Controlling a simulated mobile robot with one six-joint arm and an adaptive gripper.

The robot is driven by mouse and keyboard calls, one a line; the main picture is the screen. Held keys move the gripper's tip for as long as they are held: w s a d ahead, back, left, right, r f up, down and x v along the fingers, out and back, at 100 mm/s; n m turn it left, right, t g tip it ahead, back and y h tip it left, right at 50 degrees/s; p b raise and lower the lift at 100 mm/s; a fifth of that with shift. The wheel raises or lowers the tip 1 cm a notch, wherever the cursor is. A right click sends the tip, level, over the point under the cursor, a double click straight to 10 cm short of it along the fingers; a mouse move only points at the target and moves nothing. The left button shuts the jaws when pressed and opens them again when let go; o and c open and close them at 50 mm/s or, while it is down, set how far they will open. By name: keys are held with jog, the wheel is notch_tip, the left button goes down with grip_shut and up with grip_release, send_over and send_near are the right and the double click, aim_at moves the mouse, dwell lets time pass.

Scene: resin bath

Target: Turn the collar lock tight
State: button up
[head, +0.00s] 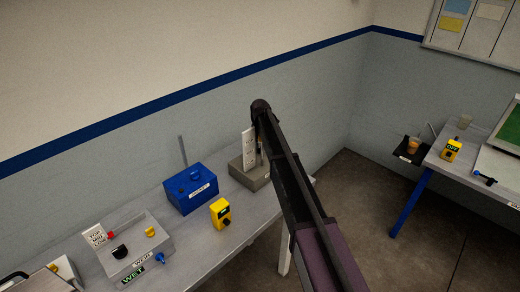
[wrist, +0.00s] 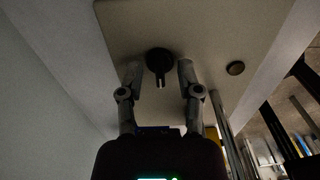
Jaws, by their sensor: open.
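In the wrist view, a dark round knob with a short pale-tipped stub (wrist: 160,62) sits on a pale flat surface (wrist: 205,40); it looks like the collar lock, though no label shows. My gripper (wrist: 158,73) is open, with one finger on each side of the knob. Gaps show between the fingers and the knob, and nothing is held. Whether the knob lies at fingertip depth or beyond, I cannot tell. In the head view, my arm hides the gripper and the knob, near a grey block base (head: 243,174) with a white upright plate (head: 247,142).
A blue box (head: 190,190) and a yellow meter (head: 220,213) stand left of the base on the grey bench (head: 205,250). A grey control box (head: 135,246) with knobs sits further left. A second table (head: 440,165) stands at right. A small round disc (wrist: 235,68) lies right of the knob.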

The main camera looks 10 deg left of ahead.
grip_shut()
jog(key=shift+m, duration=0.4)
jog(key=m, duration=0.7)
jog(key=shift+m, duration=0.4)
jog(key=m, duration=0.4)
jog(key=shift+m, duration=0.3)
jog(key=m, duration=0.4)
jog(key=shift+m, duration=0.4)
